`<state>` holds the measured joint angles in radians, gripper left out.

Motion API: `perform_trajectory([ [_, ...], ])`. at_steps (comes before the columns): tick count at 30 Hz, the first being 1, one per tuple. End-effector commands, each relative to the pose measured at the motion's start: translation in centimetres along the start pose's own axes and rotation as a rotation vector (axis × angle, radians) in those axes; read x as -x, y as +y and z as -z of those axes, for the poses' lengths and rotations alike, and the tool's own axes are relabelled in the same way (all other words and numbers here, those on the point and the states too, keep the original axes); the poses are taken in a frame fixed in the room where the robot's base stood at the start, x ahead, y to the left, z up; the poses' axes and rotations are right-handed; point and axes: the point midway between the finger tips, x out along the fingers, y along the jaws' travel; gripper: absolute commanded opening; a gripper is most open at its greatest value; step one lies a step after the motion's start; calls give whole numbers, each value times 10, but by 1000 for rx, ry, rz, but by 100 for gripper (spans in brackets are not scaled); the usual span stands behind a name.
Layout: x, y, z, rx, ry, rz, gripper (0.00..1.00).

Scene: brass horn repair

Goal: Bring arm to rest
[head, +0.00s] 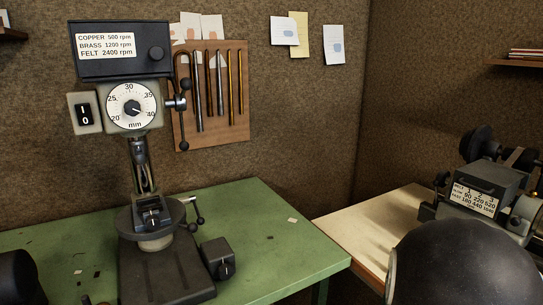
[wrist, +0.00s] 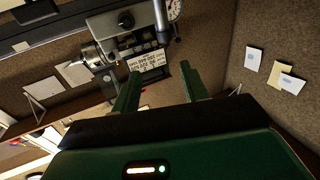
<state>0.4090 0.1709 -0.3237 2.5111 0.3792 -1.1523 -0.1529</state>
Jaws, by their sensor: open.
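My gripper (wrist: 160,72) shows in the wrist view, with its two green fingers well apart. Nothing is between the fingers, and no object touches them. Behind them, at a distance, is the grey machine with a speed plate (wrist: 146,62). The wrist view is tilted. I cannot make out my gripper in the head view. A large dark rounded shape covers the lower right corner there and hides part of the pale bench.
A drill press (head: 150,240) stands on the green bench (head: 280,240). The same lathe-like machine (head: 480,185) is on the pale bench (head: 345,229) at right. Rods hang on a wooden board (head: 220,135). Paper notes (head: 284,30) are on the wall. The green bench's right part is mostly clear.

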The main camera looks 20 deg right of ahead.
Motion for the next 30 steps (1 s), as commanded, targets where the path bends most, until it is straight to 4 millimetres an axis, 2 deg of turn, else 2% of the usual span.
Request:
perform_trajectory([
  [1, 5, -20, 6, -28, -38, 56, 44],
  [5, 29, -76, 14, -76, -186, 229, 44],
  [8, 60, -118, 22, -86, -305, 372, 44],
  [12, 116, -163, 35, -55, -464, 562, 44],
  [15, 162, -183, 44, -1, -570, 686, 44],
  [18, 210, -191, 53, 76, -668, 793, 44],
  [22, 271, -186, 62, 205, -785, 904, 44],
  [24, 302, -175, 67, 285, -840, 947, 44],
  [27, 337, -156, 72, 394, -905, 983, 44],
  [30, 360, -137, 74, 476, -951, 994, 44],
])
